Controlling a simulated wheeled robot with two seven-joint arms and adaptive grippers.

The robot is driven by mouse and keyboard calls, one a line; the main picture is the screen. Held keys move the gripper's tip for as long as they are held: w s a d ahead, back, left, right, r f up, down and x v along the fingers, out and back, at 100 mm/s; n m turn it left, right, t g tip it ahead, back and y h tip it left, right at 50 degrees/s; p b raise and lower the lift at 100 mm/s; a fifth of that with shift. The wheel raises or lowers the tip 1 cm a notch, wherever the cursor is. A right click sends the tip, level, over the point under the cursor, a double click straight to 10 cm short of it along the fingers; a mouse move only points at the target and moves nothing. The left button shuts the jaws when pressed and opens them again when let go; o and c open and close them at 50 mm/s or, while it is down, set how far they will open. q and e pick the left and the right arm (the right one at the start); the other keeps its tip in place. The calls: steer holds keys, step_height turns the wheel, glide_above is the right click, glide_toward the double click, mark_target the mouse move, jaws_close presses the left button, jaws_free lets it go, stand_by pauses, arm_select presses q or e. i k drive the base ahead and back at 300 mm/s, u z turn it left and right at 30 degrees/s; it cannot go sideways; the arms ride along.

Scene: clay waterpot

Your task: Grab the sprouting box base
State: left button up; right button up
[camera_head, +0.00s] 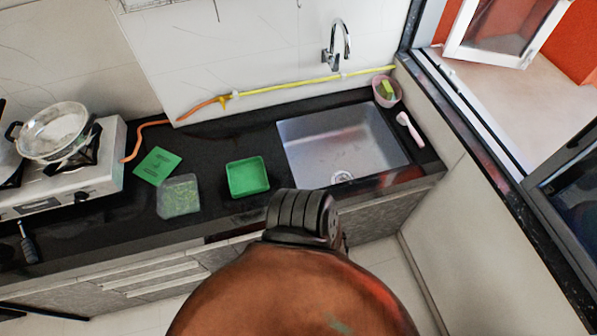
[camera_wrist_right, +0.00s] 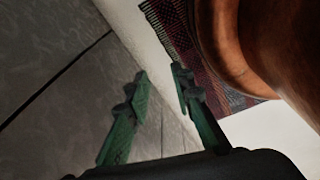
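A green, shallow, open square box (camera_head: 248,178), which looks like the sprouting box base, sits on the black counter left of the sink. A translucent tray with a green speckled surface (camera_head: 179,197) lies to its left. A flat green piece (camera_head: 157,166) lies behind that tray. My right gripper (camera_wrist_right: 160,76) shows in the right wrist view with its two green-tinted fingers apart and nothing between them. It is beside a large brown rounded surface (camera_wrist_right: 285,45), away from the box. Neither gripper shows in the head view.
A large brown rounded object (camera_head: 290,295) with a dark ribbed part (camera_head: 300,215) fills the front centre. A sink (camera_head: 340,145) is right of the box. A stove (camera_head: 75,165) with a pan (camera_head: 55,130) stands left. A woven mat (camera_wrist_right: 185,35) lies below the right gripper.

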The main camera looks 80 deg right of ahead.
mark_target(246, 177)
steer(key=z, duration=2.05)
